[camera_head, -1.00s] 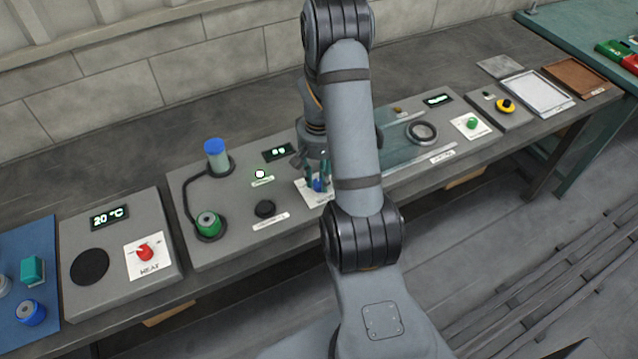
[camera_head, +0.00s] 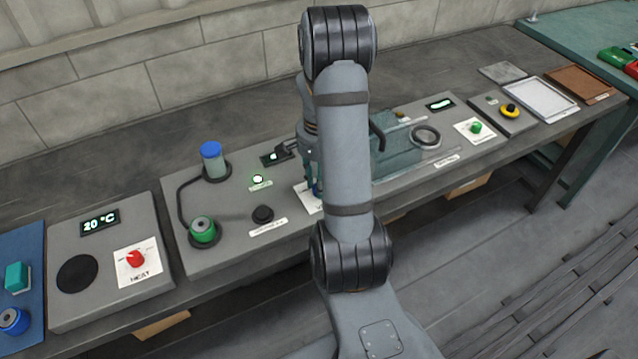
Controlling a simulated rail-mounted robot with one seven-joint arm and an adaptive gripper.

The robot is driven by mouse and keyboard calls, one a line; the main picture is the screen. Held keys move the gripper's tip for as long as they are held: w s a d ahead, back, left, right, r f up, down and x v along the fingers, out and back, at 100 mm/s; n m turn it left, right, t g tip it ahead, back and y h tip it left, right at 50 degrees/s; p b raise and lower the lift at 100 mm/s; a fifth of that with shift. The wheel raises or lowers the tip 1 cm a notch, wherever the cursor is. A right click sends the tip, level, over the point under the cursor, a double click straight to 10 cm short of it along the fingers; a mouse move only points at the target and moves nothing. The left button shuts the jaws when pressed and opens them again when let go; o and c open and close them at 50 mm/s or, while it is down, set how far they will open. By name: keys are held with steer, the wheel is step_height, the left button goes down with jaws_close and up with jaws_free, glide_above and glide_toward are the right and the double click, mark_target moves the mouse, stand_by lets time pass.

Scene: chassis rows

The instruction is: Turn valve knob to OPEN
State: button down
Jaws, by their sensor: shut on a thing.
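The valve knob (camera_head: 318,188) is a small blue knob on a white label plate (camera_head: 307,198), in the middle of the grey panel. Only a sliver of it shows, beside my forearm. My gripper (camera_head: 314,180) points down at the knob and is shut on it. My arm hides much of the gripper, the right part of the plate and any OPEN marking, so I cannot read the knob's angle.
Left of my gripper stand a blue-capped cylinder (camera_head: 212,160), a green-topped cylinder (camera_head: 204,231) and a black knob (camera_head: 263,214). A heater with a red knob (camera_head: 135,259) is further left. A teal block with a dark handle (camera_head: 394,153) stands close right of my arm.

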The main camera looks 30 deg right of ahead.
stand_by(0.3)
steer(key=c, duration=1.5)
jaws_free()
steer(key=shift+o, duration=0.5)
step_height(320, 180, up, 12)
step_height(320, 180, down, 12)
